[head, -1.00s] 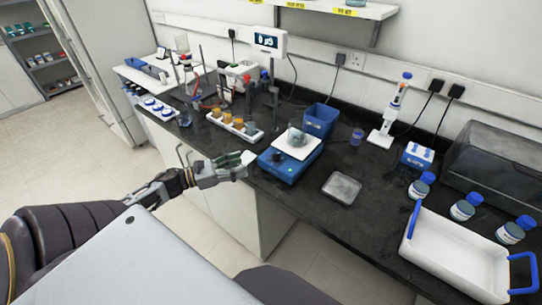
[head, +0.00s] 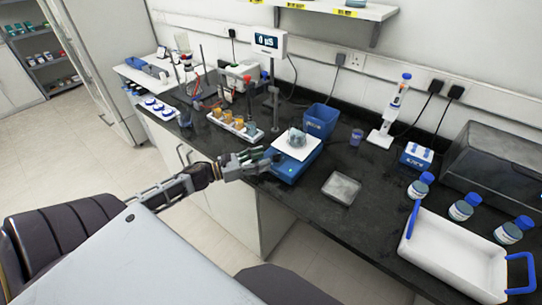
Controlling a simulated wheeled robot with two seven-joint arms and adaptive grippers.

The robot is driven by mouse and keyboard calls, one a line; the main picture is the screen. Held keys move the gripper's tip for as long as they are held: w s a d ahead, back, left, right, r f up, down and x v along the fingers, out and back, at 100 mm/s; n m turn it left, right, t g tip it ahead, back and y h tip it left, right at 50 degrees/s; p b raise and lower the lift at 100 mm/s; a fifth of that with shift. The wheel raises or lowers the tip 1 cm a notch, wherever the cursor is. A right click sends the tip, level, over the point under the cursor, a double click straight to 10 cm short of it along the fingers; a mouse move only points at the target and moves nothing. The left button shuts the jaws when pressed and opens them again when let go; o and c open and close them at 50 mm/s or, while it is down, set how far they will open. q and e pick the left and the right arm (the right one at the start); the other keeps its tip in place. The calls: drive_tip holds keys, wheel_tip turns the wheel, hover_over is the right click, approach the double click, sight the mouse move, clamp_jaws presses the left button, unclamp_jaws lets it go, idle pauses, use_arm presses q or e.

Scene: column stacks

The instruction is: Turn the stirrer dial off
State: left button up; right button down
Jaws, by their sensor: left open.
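The stirrer (head: 289,172) is a blue box with a white square top plate (head: 299,144), on the black bench near its front edge. A glass beaker (head: 297,137) stands on the plate. My left gripper (head: 268,157) is open at the stirrer's left front side, with its fingers close to the housing. The dial is not visible; the gripper seems to cover that part of the stirrer. I cannot tell whether the fingers touch it. My right gripper is not in view.
A rack of amber jars (head: 236,124) stands left of the stirrer. A blue bin (head: 320,121) is behind it, and a shallow metal tray (head: 341,188) is to its right. A white tray (head: 455,250) with blue handles lies further right. Bare bench lies between the trays.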

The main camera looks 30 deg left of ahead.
sight(271, 156)
use_arm(q)
drive_tip(key=shift+x, duration=1.45)
drive_tip(key=shift+w+d, duration=0.35)
drive_tip(key=shift+w, duration=0.2)
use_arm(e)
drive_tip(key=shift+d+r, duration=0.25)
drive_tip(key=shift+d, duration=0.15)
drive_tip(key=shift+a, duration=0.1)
use_arm(q)
drive_tip(key=c, duration=1)
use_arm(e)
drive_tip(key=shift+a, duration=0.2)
